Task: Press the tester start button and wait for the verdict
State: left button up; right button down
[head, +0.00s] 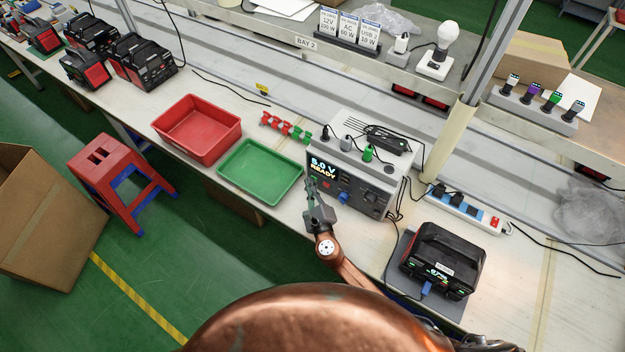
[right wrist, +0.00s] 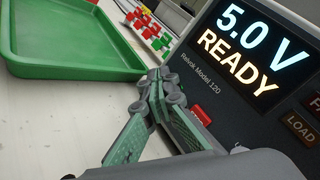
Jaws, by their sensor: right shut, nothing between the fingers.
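The tester (head: 372,190) is a grey box on the bench. Its screen (head: 323,169) reads "5.0 V READY", and the same text is large in the right wrist view (right wrist: 245,50). My right gripper (head: 311,184) is shut and empty at the left part of the tester's front, below the screen. In the right wrist view its fingertips (right wrist: 158,78) are together by the panel's left edge; I cannot tell whether they touch it. A red button or switch (right wrist: 201,114) shows beside the fingers, partly covered. No label identifies the start button. My left gripper is not in view.
A green tray (head: 262,172) and a red bin (head: 197,128) stand left of the tester. A black power station (head: 443,262) with a blue plug stands at right. Cables run right of the tester.

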jog(key=shift+w+d, duration=0.3)
jog(key=shift+d, duration=0.25)
jog(key=shift+s+f, duration=0.35)
jog(key=shift+f, duration=0.15)
jog(key=shift+s+a+f, duration=0.15)
jog(key=shift+s+a, duration=0.05)
jog(key=shift+s, duration=0.2)
jog(key=shift+s+a+r+p, duration=0.25)
jog(key=shift+s+a+p, duration=0.4)
jog(key=shift+s+a, duration=1.2)
jog(key=shift+s, duration=0.25)
